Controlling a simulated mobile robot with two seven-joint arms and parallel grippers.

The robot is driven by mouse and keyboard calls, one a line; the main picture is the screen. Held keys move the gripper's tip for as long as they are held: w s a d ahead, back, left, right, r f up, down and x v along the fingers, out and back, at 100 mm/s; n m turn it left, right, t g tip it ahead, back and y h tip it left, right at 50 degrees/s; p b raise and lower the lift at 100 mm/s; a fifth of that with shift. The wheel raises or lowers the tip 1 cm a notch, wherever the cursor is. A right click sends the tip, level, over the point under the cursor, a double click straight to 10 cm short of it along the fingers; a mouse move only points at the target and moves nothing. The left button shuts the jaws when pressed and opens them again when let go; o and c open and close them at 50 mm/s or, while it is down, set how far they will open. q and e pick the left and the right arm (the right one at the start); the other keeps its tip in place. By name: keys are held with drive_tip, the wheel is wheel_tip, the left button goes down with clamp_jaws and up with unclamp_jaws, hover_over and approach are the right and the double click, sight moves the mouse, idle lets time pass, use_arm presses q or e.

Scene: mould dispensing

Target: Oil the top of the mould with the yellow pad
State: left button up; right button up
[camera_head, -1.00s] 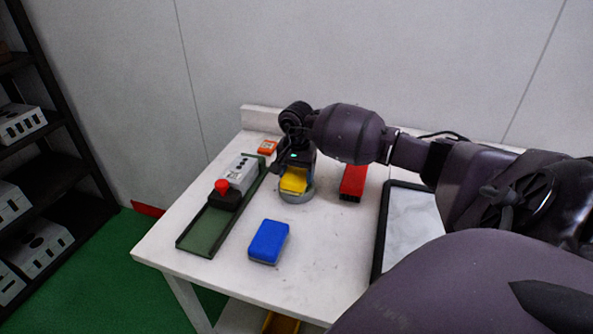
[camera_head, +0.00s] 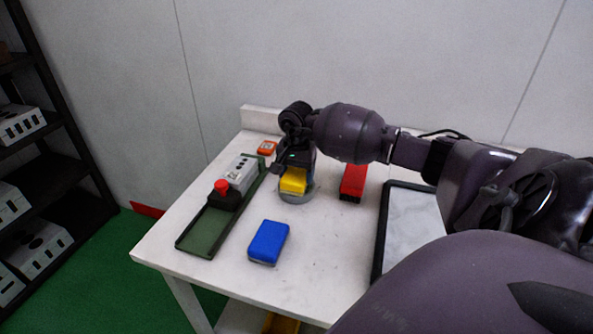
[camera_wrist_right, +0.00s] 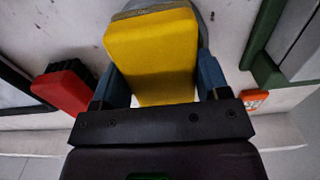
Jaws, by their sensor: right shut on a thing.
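My right gripper (camera_head: 292,170) is shut on the yellow pad (camera_head: 293,184). In the right wrist view the pad (camera_wrist_right: 152,55) sits between the two blue fingers (camera_wrist_right: 162,82). The pad is over a round grey dish (camera_head: 297,197); I cannot tell whether it touches the dish. The mould appears to be the light grey block (camera_head: 242,171) with dark holes on top, in the far part of the green tray (camera_head: 208,232), left of the gripper. My left gripper is not in view.
A red-topped black piece (camera_head: 222,190) is in the tray beside the block. A blue block (camera_head: 268,242) lies in front, a red block (camera_head: 353,181) to the right, and a small orange item (camera_head: 267,147) behind. A black-framed panel (camera_head: 408,225) lies at right.

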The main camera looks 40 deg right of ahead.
sight(296, 172)
drive_tip(key=shift+s+f, duration=0.1)
drive_tip(key=shift+f, duration=0.05)
drive_tip(key=shift+r+p, duration=0.6)
drive_tip(key=shift+r, duration=1.15)
drive_tip(key=shift+r+p, duration=0.3)
drive_tip(key=shift+r, duration=1.55)
